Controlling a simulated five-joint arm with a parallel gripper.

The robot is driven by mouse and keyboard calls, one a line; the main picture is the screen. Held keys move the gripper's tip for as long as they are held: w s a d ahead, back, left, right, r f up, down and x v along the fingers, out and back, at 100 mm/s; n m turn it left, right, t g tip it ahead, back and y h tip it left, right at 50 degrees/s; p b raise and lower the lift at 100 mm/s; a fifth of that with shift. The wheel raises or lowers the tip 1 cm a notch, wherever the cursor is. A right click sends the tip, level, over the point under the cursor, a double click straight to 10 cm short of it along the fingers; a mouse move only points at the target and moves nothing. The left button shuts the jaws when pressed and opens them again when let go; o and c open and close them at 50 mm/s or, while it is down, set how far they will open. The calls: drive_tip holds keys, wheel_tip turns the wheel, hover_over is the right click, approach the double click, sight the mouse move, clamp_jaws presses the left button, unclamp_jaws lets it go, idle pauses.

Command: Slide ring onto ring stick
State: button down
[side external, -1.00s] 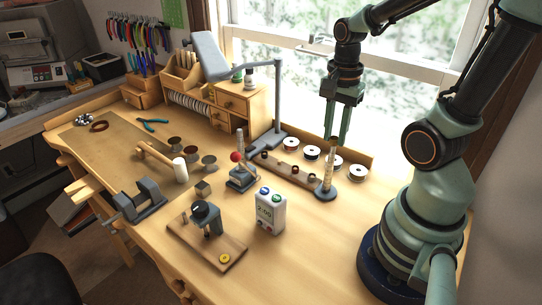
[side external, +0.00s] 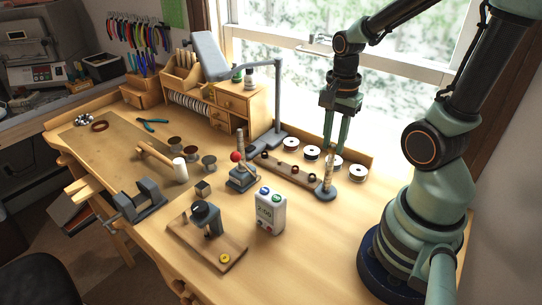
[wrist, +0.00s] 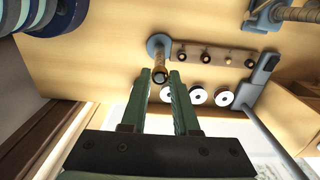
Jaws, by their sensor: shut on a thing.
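The ring stick (side external: 328,178) is a tan, upright, tapered stick on a round blue-grey base (side external: 326,194); its base also shows in the wrist view (wrist: 152,41). My gripper (side external: 335,151) points straight down over the stick's top. In the wrist view its two green fingers (wrist: 160,74) are shut on a small dark ring (wrist: 160,80). The ring lines up with the stick's upper end there. The fingers hide the ring in the side view, and I cannot tell how far the stick passes through it.
A wooden strip (side external: 302,177) with several small dark rings stands left of the stick. White spools (side external: 357,171) lie close behind. A tool with a red ball (side external: 237,157) and a white timer (side external: 270,213) stand further left. The table right of the timer is clear.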

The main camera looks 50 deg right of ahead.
drive_tip(key=c, duration=0.6)
unclamp_jaws()
wheel_tip(320, 180, up, 12)
drive_tip(key=shift+r, duration=0.1)
idle(0.6)
drive_tip(key=w+a+n+t, duration=0.1)
drive_tip(key=a+n+t, duration=0.1)
drive_tip(key=n, duration=0.4)
drive_tip(key=w+a+n+t, duration=0.1)
drive_tip(key=w+a+n, duration=0.1)
drive_tip(key=a+n, duration=0.2)
drive_tip(key=w+a+f+n+t, duration=0.1)
drive_tip(key=a+n, duration=0.3)
drive_tip(key=n, duration=0.4)
drive_tip(key=shift+w+t, duration=0.75)
drive_tip(key=shift+t, duration=0.05)
